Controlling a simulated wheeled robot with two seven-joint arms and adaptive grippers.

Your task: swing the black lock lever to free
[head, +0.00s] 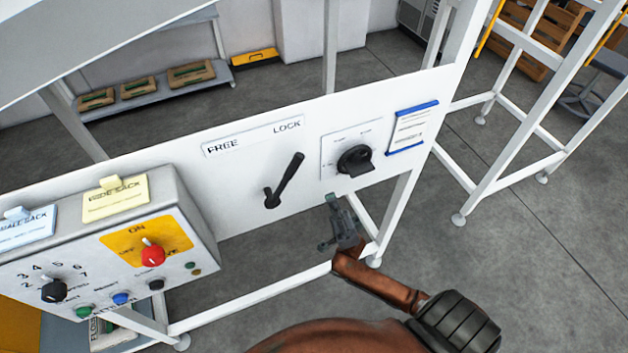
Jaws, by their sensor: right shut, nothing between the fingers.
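The black lock lever (285,181) sits on the white panel (240,180), below a label strip (252,137) reading FREE at left and LOCK at right. Its handle tilts up and to the right, toward LOCK. My right gripper (333,222) is shut and empty, to the right of the lever and below the black rotary knob (355,160). It appears apart from the lever. My left gripper is not in view.
A grey control box (190,225) with a red switch (153,253) and several buttons stands at the left. A blue-framed notice (412,128) is right of the knob. White frame legs (400,205) stand below the panel. The panel around the lever is clear.

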